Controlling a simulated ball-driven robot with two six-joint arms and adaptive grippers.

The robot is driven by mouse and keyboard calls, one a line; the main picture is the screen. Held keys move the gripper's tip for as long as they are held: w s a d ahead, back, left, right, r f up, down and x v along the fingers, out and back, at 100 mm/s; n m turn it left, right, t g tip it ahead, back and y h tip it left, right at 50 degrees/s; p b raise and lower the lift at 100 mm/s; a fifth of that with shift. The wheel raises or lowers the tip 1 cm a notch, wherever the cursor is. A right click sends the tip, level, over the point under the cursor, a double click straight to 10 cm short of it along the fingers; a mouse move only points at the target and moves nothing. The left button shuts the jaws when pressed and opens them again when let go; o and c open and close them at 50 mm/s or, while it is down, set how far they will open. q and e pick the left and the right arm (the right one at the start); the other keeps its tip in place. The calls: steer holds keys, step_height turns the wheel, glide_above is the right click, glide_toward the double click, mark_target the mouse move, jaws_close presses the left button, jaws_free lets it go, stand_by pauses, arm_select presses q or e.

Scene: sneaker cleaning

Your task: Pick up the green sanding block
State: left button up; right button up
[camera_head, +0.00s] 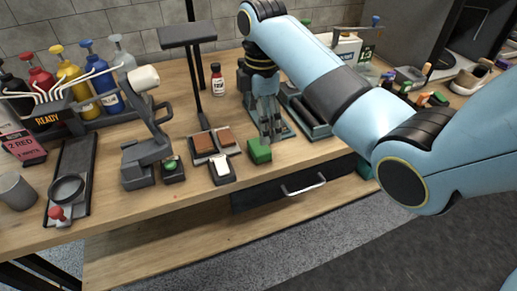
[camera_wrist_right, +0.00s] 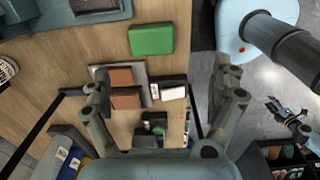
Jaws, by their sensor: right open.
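The green sanding block (camera_head: 260,151) lies on the wooden table near its front edge, above the drawer. It also shows whole in the right wrist view (camera_wrist_right: 151,39), beyond my fingers. My right gripper (camera_head: 270,138) points down just behind and above the block in the head view.
Two brown blocks on a grey tray (camera_head: 211,144) lie left of the green block, with a white block on a dark holder (camera_head: 222,170) in front. A dark green-edged tray (camera_wrist_right: 72,27) lies close behind.

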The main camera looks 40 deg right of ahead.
steer(key=shift+w+r, duration=0.1)
steer(key=shift+w, duration=0.2)
glide_above(259, 146)
steer(key=shift+n, duration=0.3)
steer(key=f, duration=0.4)
steer(key=shift+s+a+f, duration=0.1)
steer(key=shift+s+f, duration=0.25)
steer(key=shift+f, duration=0.05)
steer(key=shift+w+d+f, duration=0.1)
steer(key=shift+w+f, duration=0.1)
steer(key=shift+f, duration=1.2)
steer(key=shift+w+d+f, duration=0.1)
steer(key=shift+w+f, duration=0.05)
steer(key=shift+f, duration=1.2)
steer(key=c, duration=1.3)
